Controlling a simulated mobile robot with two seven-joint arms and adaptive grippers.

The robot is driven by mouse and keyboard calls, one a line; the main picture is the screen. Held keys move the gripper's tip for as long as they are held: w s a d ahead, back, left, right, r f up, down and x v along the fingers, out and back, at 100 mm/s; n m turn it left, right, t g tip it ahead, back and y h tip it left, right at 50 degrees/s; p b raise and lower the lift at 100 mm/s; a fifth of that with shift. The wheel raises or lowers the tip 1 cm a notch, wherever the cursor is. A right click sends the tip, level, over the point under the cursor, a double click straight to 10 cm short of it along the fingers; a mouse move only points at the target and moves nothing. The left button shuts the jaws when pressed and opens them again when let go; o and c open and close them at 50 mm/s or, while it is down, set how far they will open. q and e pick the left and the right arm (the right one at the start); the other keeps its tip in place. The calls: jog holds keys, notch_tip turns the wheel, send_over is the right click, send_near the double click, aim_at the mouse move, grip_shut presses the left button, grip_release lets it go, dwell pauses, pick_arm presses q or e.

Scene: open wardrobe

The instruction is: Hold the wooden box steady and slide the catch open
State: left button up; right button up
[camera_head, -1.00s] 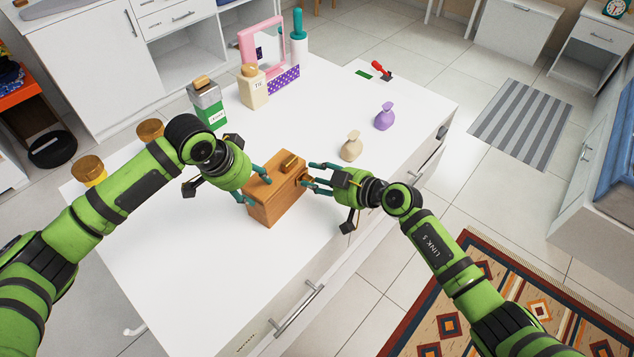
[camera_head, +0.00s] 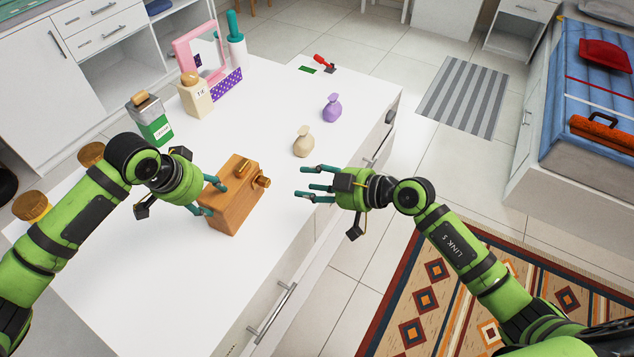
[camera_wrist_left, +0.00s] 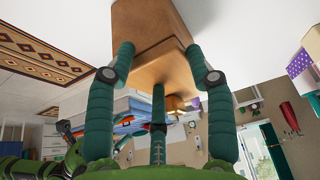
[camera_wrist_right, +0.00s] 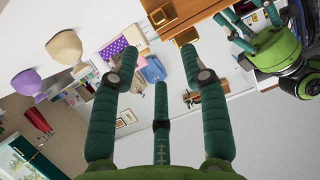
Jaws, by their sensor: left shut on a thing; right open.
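The wooden box (camera_head: 232,209) stands upright on the white counter near its front edge. A small wooden block (camera_head: 243,167) sits on its top, and a wooden knob-like piece, seemingly the catch (camera_head: 263,181), sticks out of its right side. My left gripper (camera_head: 213,195) is shut on the box from the left; in the left wrist view its fingers press around the box (camera_wrist_left: 150,65). My right gripper (camera_head: 308,183) is open and empty, apart from the box on its right. In the right wrist view the box (camera_wrist_right: 200,9) shows at the top, beyond the fingertips.
A green-and-white container (camera_head: 150,120), a cream jar (camera_head: 195,98) and a pink-framed mirror (camera_head: 200,52) stand further back. The counter (camera_head: 270,110) is clear between them.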

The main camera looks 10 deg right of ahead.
jog(key=shift+s+d+r, duration=0.25)
jog(key=shift+s+d, duration=0.1)
jog(key=shift+d, duration=0.1)
